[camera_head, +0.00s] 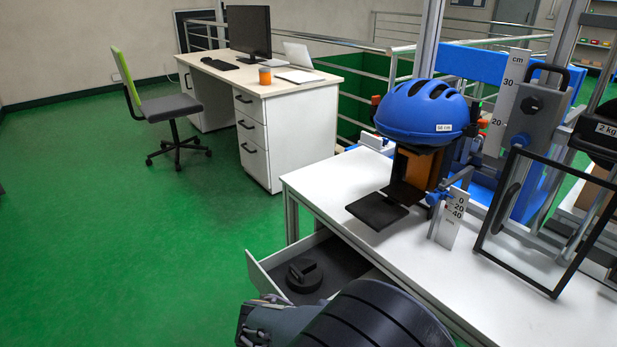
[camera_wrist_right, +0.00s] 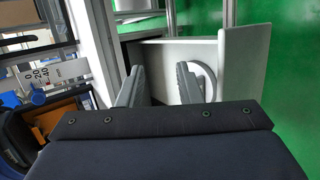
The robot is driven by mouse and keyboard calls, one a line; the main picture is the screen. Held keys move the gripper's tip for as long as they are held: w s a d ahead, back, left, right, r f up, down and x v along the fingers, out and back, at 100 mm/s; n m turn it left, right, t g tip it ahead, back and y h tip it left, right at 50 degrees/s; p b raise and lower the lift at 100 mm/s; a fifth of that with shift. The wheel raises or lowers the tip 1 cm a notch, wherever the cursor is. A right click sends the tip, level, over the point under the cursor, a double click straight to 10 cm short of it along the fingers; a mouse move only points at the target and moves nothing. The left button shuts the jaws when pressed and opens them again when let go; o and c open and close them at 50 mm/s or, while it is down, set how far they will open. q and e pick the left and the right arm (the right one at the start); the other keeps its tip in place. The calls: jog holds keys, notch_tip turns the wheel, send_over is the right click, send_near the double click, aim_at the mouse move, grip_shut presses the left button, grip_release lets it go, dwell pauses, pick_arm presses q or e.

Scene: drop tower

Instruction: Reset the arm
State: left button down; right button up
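In the right wrist view my right gripper (camera_wrist_right: 160,70) has its two fingers spread apart with nothing seen between them. It is close to the front of a pulled-out drawer (camera_wrist_right: 158,46); a curved grey handle (camera_wrist_right: 206,76) shows beside the right finger, and I cannot tell whether they touch. In the head view a dark arm part of mine fills the bottom middle, in front of the open drawer (camera_head: 262,280). A black weight (camera_head: 304,274) lies in the drawer. My left gripper does not show.
A white workbench (camera_head: 330,185) stands above the drawer. On it are a drop tower with a blue helmet (camera_head: 420,110), a ruler (camera_head: 452,216) and a black-framed clear panel (camera_head: 518,270). A desk (camera_head: 270,85) and a chair (camera_head: 170,105) stand behind. Green floor (camera_head: 110,240) is clear at left.

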jog(key=s+d+r+m+t+y, duration=0.1)
jog(key=s+d+r+m+y, duration=0.25)
jog(key=s+d+y, duration=0.35)
jog(key=s+d+r+m+t+y, duration=0.1)
jog(key=s+d+r+m+y, duration=0.2)
jog(key=s+d+r+y, duration=0.35)
notch_tip(320, 180, down, 12)
jog(key=s+b, duration=0.2)
jog(key=b, duration=0.8)
notch_tip(320, 180, up, 32)
jog(key=p, duration=3.1)
jog(key=shift+a+m+p, duration=0.3)
jog(key=shift+m, duration=0.15)
